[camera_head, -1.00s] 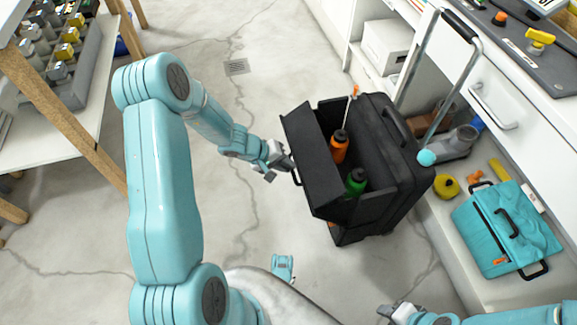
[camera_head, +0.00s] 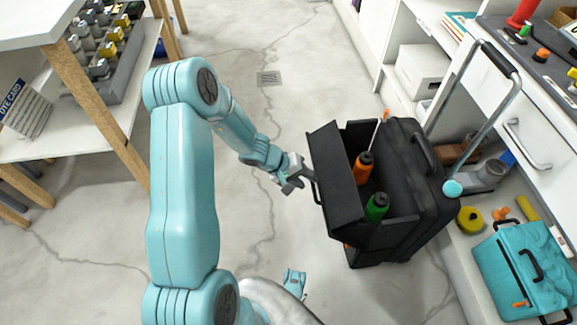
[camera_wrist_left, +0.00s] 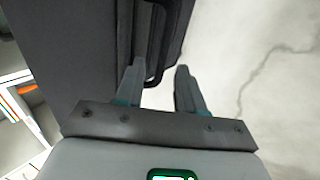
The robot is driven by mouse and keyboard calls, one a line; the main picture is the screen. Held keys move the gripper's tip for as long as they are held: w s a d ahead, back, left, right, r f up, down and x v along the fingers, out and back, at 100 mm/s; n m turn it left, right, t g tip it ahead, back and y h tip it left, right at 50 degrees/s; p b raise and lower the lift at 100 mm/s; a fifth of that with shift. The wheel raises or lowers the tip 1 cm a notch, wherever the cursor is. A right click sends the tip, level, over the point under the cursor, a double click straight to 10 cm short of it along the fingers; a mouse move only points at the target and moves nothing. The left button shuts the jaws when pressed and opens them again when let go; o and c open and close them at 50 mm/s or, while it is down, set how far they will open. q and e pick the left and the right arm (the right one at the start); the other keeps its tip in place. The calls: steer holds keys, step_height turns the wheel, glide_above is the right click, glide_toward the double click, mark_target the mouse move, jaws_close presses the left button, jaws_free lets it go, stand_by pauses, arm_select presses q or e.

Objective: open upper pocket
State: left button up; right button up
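The black tool case (camera_head: 400,165) stands on the floor, right of my left arm. Its upper pocket (camera_head: 338,182) is tilted outward, with its top open. An orange bottle (camera_head: 363,168) and a green bottle (camera_head: 376,207) stand in the opening. My left gripper (camera_head: 300,179) is at the pocket's outer face, close to its black handle (camera_head: 316,188). In the left wrist view, the fingers (camera_wrist_left: 160,88) are apart, with the handle (camera_wrist_left: 157,62) showing between them. Contact cannot be told.
Shelving with a teal bag (camera_head: 522,268) and a yellow tape roll (camera_head: 470,219) stands to the right. The case's pull handle (camera_head: 462,92) rises beside it. A wood-legged table (camera_head: 95,110) stands at left. Floor left of the case is clear.

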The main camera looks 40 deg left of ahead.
arm_select(q)
steer(key=p+v, duration=0.5)
steer(key=v, duration=0.9)
steer(key=shift+s+r, duration=0.15)
steer(key=shift+r, duration=0.1)
steer(key=shift+a, duration=0.1)
steer(key=s+d+f+m+g, duration=0.2)
steer(key=s+d+f+m, duration=0.15)
steer(key=d, duration=0.55)
steer(key=s+d+f+m+g+p, duration=0.1)
steer(key=s+d+f+m+g, duration=0.2)
steer(key=d, duration=0.6)
steer(key=s+d+f+m+g, duration=0.15)
steer(key=s+d+f, duration=0.3)
steer(key=d, duration=0.45)
step_height(320, 180, up, 25)
steer(key=p, duration=2.6)
steer(key=shift+w+r+t+y, duration=0.25)
steer(key=shift+w+t+y, duration=0.15)
steer(key=shift+w, duration=0.1)
steer(key=shift+a, duration=0.15)
